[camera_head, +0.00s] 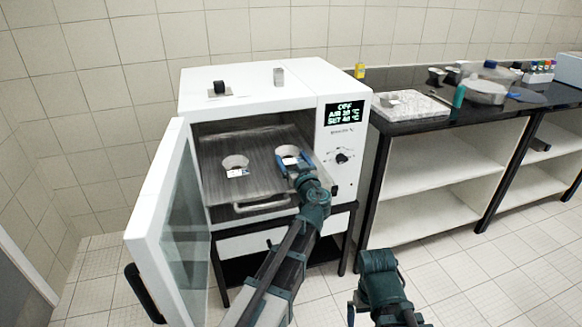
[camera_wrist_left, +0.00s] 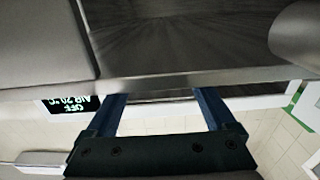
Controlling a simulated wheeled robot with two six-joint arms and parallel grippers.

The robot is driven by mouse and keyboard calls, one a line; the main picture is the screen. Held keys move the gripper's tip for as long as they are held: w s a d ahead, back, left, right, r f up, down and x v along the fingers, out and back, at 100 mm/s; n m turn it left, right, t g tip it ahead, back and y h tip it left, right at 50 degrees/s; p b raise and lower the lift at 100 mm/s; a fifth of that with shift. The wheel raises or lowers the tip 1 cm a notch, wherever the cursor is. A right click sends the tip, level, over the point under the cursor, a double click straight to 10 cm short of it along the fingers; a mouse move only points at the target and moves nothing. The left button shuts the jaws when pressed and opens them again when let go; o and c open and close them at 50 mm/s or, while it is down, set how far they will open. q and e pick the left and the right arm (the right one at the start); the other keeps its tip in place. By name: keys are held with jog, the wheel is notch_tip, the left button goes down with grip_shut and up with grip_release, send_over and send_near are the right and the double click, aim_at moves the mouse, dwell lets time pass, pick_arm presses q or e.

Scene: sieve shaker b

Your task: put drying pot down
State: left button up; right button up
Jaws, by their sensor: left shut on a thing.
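The drying pot (camera_head: 288,151), a small pale pot with a white label, is at the right side of the pulled-out metal shelf of the white drying oven (camera_head: 240,88). My left gripper (camera_head: 292,162) is shut on it, with blue fingers at its sides. I cannot tell whether the pot's base touches the shelf. In the left wrist view the fingers (camera_wrist_left: 163,110) stand apart at the shelf's edge; the held pot is hard to make out there. Part of my right arm (camera_head: 380,275) hangs low in front of the bench; its jaws are not clear.
A second labelled pot (camera_head: 236,166) stands on the shelf (camera_head: 222,190), left of the held one. The oven door (camera_head: 160,225) is open to the left. The oven display (camera_head: 339,114) reads OFF. A black-topped bench (camera_head: 460,112) with a tray and several items runs right.

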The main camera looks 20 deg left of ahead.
pick_arm(q)
jog(key=shift+f, duration=0.25)
pick_arm(e)
jog(key=shift+f, duration=0.25)
pick_arm(q)
jog(key=shift+f, duration=0.2)
jog(key=o, duration=1.1)
pick_arm(e)
jog(key=shift+f, duration=0.15)
pick_arm(q)
jog(key=shift+r, duration=0.1)
jog(key=shift+r, duration=0.2)
jog(key=v, duration=1.2)
jog(key=shift+f, duration=0.1)
